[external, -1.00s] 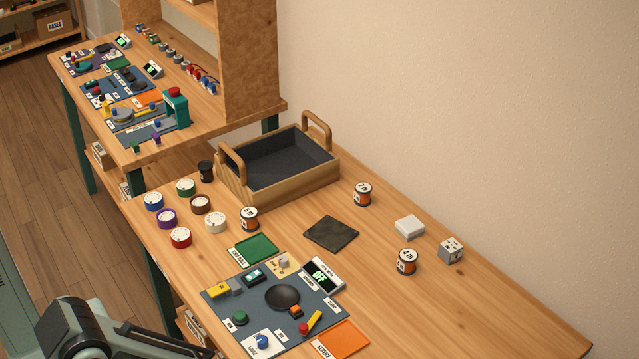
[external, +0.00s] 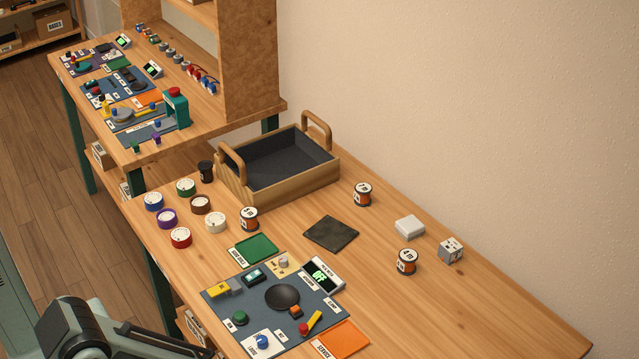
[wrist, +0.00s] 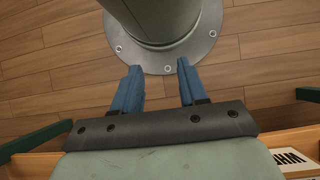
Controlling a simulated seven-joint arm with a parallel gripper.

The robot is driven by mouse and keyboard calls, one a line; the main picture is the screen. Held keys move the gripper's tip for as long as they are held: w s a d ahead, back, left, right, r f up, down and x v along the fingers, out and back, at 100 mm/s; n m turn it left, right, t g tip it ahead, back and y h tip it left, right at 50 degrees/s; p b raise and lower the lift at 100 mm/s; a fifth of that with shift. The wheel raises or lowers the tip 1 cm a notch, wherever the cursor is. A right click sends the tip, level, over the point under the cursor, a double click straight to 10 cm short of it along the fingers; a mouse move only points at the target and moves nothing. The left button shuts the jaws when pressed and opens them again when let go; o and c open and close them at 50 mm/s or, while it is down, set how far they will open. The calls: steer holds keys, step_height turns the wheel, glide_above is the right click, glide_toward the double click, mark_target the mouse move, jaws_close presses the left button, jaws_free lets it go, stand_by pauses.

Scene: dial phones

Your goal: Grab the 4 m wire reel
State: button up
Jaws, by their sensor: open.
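Three wire reels with orange sides, dark rims and white labelled tops stand upright on the wooden table (external: 480,310) in the external view. One reel (external: 249,219) is left of the dark square mat, one reel (external: 363,195) is behind it near the wall side, and one reel (external: 407,262) is to its right. The length labels are too small to read surely, so I cannot tell which is 4 m. My gripper (wrist: 158,66) shows in the wrist view with two blue fingers apart and nothing between them. It points at my base and the floor, away from the reels.
A wooden tray with handles (external: 225,187) stands at the back. Coloured tape rolls (external: 181,237) cluster left. The dark mat (external: 331,233), a control panel (external: 240,303), a white box (external: 409,227) and a grey cube (external: 451,249) lie around. The right front table is clear.

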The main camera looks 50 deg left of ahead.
steer(key=o, duration=0.8)
